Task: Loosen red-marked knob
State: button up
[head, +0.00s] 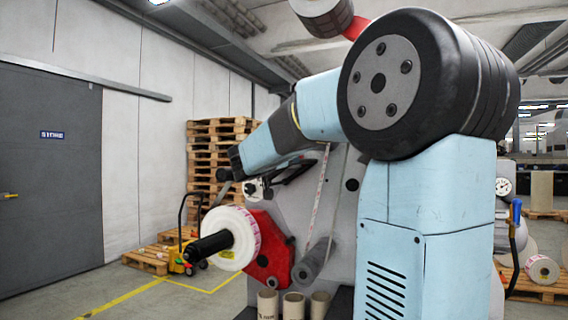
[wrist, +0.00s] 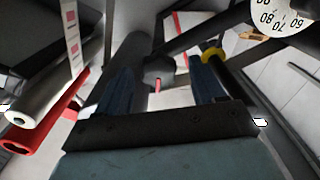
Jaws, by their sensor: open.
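My gripper (wrist: 165,80) is open, with its two dark blue fingers spread in the wrist view. A dark knob (wrist: 158,69) with a small red mark shows in the gap between the fingers. It sits nearer the left finger; I cannot tell whether either finger touches it. In the head view my gripper (head: 290,172) is a small dark shape in front of the machine's grey panel (head: 342,215), beside a small white part (head: 257,189). The red mark cannot be made out there.
A white dial with numbers (wrist: 283,18) is close at the wrist view's upper right. A yellow ring (wrist: 212,55) lies by the right finger. A pale roller (wrist: 38,102) and red roller (wrist: 30,136) are at left. A label roll (head: 232,238) sits below my wrist.

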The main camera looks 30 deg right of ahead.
jog(key=shift+w+d, duration=0.15)
jog(key=shift+d, duration=0.1)
jog(key=shift+c, duration=0.4)
jog(key=c, duration=1)
jog(key=shift+n, duration=0.4)
jog(key=shift+w+a+f+n, duration=0.1)
jog(key=shift+n, duration=3.65)
jog(key=shift+w+a+f+n, duration=0.1)
jog(key=shift+n, duration=3.65)
